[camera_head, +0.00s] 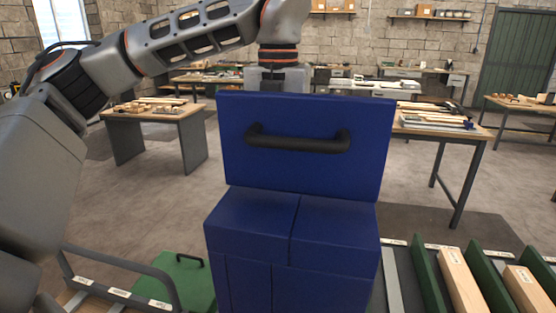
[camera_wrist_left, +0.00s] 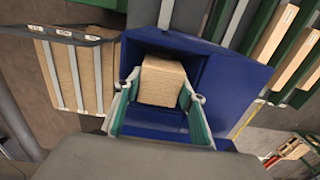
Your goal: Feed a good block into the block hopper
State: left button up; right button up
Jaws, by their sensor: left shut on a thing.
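The blue block hopper (camera_head: 290,235) stands front and centre in the head view. Its upright blue panel with a black handle (camera_head: 300,141) hides my left fingers and what they hold. My left arm arches over from the left and comes down behind that panel. In the left wrist view, my left gripper (camera_wrist_left: 160,90) is shut on a pale wooden block (camera_wrist_left: 163,80), with a teal-lined finger on either side. The block is at the open blue hopper (camera_wrist_left: 240,72), in line with its opening. I cannot tell whether it touches the hopper floor. My right gripper is not in view.
A green lid (camera_head: 188,283) with a black handle and a labelled grey rail (camera_head: 120,292) are at lower left. Wooden pieces (camera_head: 461,280) lie between green dividers (camera_head: 428,275) at lower right. Workbenches (camera_head: 160,118) stand farther back, with open floor between.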

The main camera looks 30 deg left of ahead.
pick_arm(q)
jog(key=shift+f, duration=0.3)
dwell(0.4)
jog(key=o, duration=1.2)
notch_tip(320, 180, up, 12)
dwell(0.7)
